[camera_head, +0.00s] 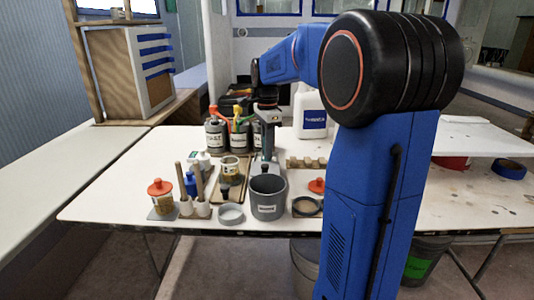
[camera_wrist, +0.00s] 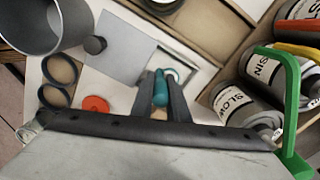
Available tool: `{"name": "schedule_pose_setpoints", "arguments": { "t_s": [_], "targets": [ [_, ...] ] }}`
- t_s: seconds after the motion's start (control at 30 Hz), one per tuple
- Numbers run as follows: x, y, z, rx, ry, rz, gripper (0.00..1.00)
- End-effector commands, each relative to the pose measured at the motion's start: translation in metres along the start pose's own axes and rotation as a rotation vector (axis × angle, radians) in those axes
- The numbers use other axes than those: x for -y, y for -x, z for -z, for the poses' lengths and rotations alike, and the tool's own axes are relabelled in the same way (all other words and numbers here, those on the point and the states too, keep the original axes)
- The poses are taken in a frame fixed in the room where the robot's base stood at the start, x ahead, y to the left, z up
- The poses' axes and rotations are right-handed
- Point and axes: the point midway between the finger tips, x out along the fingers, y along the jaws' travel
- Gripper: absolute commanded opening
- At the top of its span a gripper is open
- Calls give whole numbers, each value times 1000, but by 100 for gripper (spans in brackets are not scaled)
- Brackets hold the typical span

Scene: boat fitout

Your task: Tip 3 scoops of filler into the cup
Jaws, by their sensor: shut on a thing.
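My gripper (camera_wrist: 160,95) is shut on a small teal piece (camera_wrist: 160,88), probably the handle of the scoop. A pale round shape shows just past the fingertips; I cannot tell whether it is the scoop's bowl or what it holds. In the head view my gripper (camera_head: 267,158) points down behind the grey cup (camera_head: 268,200). The cup stands upright, labelled and open; it also shows at the upper left of the wrist view (camera_wrist: 58,42). An open labelled tub (camera_head: 230,163) stands left of the gripper; I cannot tell whether it holds the filler.
Pump-top tins (camera_head: 215,133) and a white jug (camera_head: 311,118) stand behind. A grey lid (camera_head: 231,214), an orange-lidded jar (camera_head: 160,190) and upright sticks (camera_head: 181,188) are left of the cup. A notched wooden rack (camera_head: 306,163) is to the right.

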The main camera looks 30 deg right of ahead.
Motion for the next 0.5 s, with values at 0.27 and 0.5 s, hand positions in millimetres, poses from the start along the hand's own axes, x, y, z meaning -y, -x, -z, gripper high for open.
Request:
{"name": "schedule_pose_setpoints", "arguments": {
  "t_s": [0.27,0.5],
  "targets": [
    [0,18,0,0,0,1,0],
    [0,34,0,0,0,1,0]
  ]
}}
